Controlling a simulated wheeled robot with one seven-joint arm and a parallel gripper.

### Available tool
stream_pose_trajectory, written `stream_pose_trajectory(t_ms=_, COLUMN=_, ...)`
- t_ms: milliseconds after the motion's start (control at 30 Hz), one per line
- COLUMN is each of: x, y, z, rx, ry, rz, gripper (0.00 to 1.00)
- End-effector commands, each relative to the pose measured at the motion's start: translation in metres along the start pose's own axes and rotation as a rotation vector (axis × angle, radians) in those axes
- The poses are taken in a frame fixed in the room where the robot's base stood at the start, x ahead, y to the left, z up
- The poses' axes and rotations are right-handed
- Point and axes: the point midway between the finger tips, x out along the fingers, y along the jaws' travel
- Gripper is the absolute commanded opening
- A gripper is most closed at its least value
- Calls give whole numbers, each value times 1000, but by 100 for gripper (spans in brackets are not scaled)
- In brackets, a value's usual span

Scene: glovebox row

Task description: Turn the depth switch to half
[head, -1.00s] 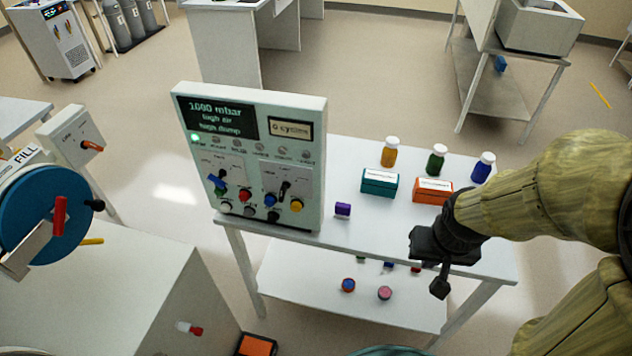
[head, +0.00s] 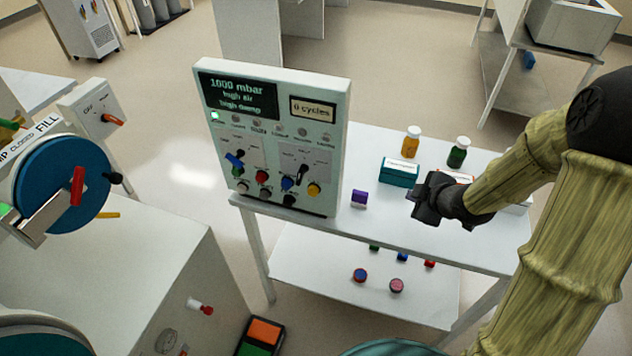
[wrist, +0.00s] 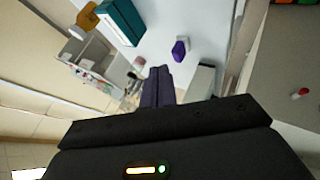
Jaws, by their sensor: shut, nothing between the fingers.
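A white control panel (head: 330,120) stands upright at the left end of the table. Its screen (head: 238,95) reads 1000 mbar, high air, high damp. Below the screen are two rotary switches, one with a blue handle (head: 235,158) and one with a black handle (head: 302,174). Their labels are too small to read, so I cannot tell which is the depth switch. My gripper (head: 418,200) is above the table, right of the panel and apart from it. In the wrist view its fingers (wrist: 157,86) are together and empty.
A purple block (head: 359,199), a teal box (head: 399,172), an orange-yellow bottle (head: 411,142) and a green bottle (head: 458,152) stand on the white table (head: 385,238). A blue drum (head: 60,195) with a red handle is at left. Open floor lies behind the table.

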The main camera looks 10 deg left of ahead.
Motion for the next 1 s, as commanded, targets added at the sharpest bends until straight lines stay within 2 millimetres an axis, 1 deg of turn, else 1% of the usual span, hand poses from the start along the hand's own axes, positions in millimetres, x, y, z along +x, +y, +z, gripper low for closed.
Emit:
stream_pose_trajectory(t_ms=33, x=17, y=-4, z=-8, rx=-105, ry=98, rz=3, gripper=0)
stream_pose_trajectory(t_ms=100, x=32, y=-8, z=-26, rx=-264, ry=255, rz=28, gripper=0)
stream_pose_trajectory(t_ms=167, x=39, y=-13, z=-41, rx=-389, ry=397, rz=65, gripper=0)
stream_pose_trajectory(t_ms=200, x=42, y=-18, z=-52, rx=-466, ry=495, rz=97, gripper=0)
stream_pose_trajectory(t_ms=267, x=41, y=-25, z=-65, rx=-568, ry=640, rz=158, gripper=0)
stream_pose_trajectory(t_ms=333, x=34, y=-34, z=-78, rx=-669, ry=808, rz=247, gripper=0)
stream_pose_trajectory(t_ms=400, x=23, y=-42, z=-86, rx=-745, ry=958, rz=348, gripper=0)
stream_pose_trajectory(t_ms=500, x=6, y=-50, z=-91, rx=-811, ry=1112, rz=474, gripper=0)
stream_pose_trajectory(t_ms=600, x=-4, y=-53, z=-92, rx=-841, ry=1190, rz=550, gripper=0)
stream_pose_trajectory(t_ms=667, x=-8, y=-54, z=-92, rx=-848, ry=1209, rz=568, gripper=0)
stream_pose_trajectory(t_ms=1000, x=-8, y=-54, z=-94, rx=-850, ry=1211, rz=567, gripper=0)
